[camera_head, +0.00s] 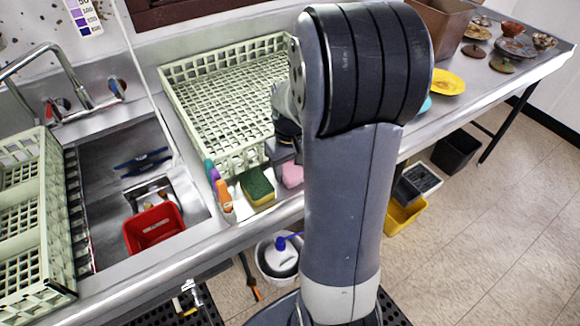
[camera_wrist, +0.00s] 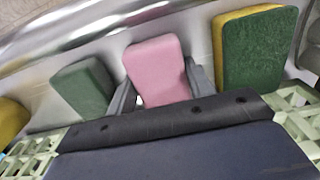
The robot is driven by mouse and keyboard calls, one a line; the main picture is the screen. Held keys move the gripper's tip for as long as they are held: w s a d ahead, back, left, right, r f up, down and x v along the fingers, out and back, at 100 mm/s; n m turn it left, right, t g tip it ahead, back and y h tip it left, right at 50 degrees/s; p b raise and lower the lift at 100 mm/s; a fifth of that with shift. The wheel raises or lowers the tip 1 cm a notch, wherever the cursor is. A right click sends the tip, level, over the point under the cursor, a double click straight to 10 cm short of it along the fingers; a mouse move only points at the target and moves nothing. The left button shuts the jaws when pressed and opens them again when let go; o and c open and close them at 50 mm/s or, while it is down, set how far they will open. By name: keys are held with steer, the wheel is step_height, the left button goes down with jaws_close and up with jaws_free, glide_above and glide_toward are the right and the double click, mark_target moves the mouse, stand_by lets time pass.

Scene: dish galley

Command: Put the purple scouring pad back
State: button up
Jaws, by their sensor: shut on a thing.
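A pink pad (camera_wrist: 155,68) is between the two grey fingers of my gripper (camera_wrist: 160,88) in the wrist view, and the gripper is shut on it. The pad also shows in the head view (camera_head: 292,175), just left of my arm at the counter's front edge. It looks pink rather than purple, and no other purple pad is in view. Whether it touches the counter I cannot tell. In the head view my arm hides most of my gripper.
A green-and-yellow sponge (camera_head: 257,187) is beside the pad, with a dark green pad (camera_wrist: 85,88) on the other side. A pale green rack (camera_head: 165,85) lies behind. A sink holds a red tub (camera_head: 153,228).

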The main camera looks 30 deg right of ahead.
mark_target(290, 167)
steer(key=shift+f, duration=0.1)
steer(key=o, duration=1)
step_height(290, 167, up, 12)
steer(key=shift+r+p, duration=0.15)
steer(key=shift+p, duration=0.2)
